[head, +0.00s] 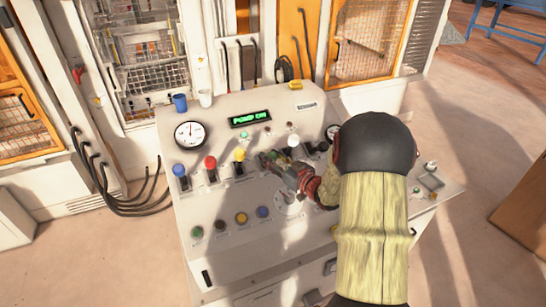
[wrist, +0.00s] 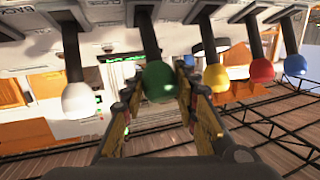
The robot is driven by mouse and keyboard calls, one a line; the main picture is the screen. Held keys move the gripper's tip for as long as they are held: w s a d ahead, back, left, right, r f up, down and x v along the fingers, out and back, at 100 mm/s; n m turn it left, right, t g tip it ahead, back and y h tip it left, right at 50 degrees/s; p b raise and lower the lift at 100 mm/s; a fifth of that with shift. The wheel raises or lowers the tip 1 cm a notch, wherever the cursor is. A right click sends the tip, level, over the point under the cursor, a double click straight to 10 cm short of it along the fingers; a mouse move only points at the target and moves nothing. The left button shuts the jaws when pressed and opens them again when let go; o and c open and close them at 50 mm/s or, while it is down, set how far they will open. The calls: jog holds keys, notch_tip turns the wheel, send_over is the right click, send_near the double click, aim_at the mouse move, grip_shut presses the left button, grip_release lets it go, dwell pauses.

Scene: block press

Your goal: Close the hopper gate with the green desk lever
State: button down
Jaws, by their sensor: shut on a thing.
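The green desk lever stands in the row of levers on the sloped desk, and its round green knob (wrist: 160,82) is between my gripper's two fingers in the wrist view. My gripper (wrist: 157,88) is shut on this knob. In the head view my gripper (head: 268,160) reaches the lever row from the right and hides most of the green lever. The dark lever stem (wrist: 148,35) shows above the knob in the wrist view. I cannot make out the hopper gate in either view.
The yellow (head: 239,154), red (head: 210,162) and blue (head: 179,170) levers stand left of my gripper; a white one (head: 293,140) is on its right. A display (head: 250,118) reads "PUMP ON". A blue cup (head: 180,102) and white cup (head: 205,98) stand at the desk's back edge.

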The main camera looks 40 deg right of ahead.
jog(key=shift+w+d+r+g+p, duration=0.2)
jog(key=shift+w+r+g+p, duration=0.7)
jog(key=shift+p, duration=0.9)
jog(key=shift+w+d+r, duration=0.1)
jog(key=shift+w+r, duration=0.15)
jog(key=shift+w, duration=0.15)
jog(key=shift+w+d, duration=0.15)
jog(key=shift+w, duration=0.3)
jog(key=c, duration=1.3)
grip_release()
jog(key=shift+c, duration=0.2)
jog(key=shift+s, duration=0.1)
jog(key=v, duration=1.2)
